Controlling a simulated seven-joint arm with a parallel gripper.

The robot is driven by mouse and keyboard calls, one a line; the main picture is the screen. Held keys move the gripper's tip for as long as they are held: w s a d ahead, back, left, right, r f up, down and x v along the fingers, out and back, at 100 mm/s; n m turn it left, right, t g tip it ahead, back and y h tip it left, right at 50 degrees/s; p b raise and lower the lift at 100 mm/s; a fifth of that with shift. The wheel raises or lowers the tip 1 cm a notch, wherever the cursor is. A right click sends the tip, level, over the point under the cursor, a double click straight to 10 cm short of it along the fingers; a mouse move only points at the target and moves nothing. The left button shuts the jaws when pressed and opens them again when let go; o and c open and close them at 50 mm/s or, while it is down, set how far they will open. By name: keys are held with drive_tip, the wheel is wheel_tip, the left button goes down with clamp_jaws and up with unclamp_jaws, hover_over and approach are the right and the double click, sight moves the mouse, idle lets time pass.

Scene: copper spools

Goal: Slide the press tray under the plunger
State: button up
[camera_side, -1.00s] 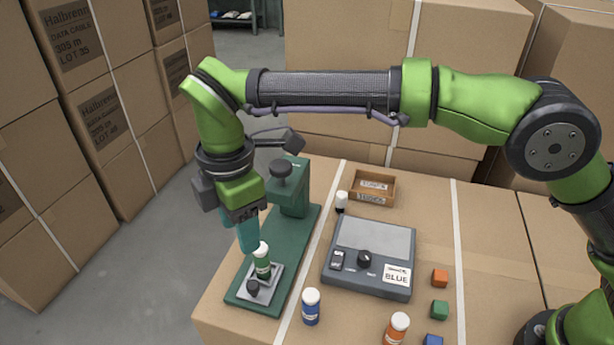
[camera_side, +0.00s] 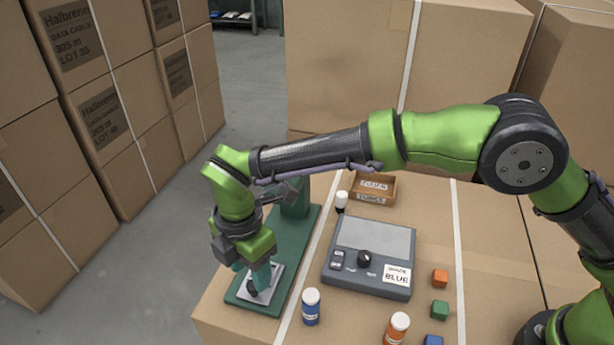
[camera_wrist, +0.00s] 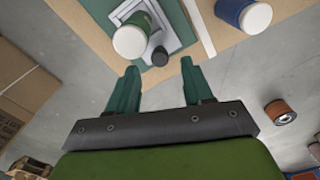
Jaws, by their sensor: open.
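The press tray (camera_side: 276,274) is a grey plate on the green press base (camera_side: 309,240), toward its front end; it also shows in the wrist view (camera_wrist: 176,22). A dark knob (camera_wrist: 160,57) stands at its front. A green bottle with a white cap (camera_wrist: 130,41) stands on the tray; my gripper hides it in the side view. My gripper (camera_side: 257,280) is low over the tray's front, open, its fingertips on either side of the knob in the wrist view (camera_wrist: 160,66). Contact cannot be told. The press column (camera_side: 295,198) is behind; my arm hides the plunger.
A blue bottle (camera_side: 311,307) stands right of the press base. A grey console labelled BLUE (camera_side: 375,250), a white-capped bottle (camera_side: 341,201) and a wooden box (camera_side: 373,187) lie farther right. An orange bottle (camera_side: 396,329) and coloured cubes (camera_side: 440,278) are at the front right.

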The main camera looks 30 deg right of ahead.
sight(252, 284)
drive_tip(key=shift+f, duration=1.85)
clamp_jaws()
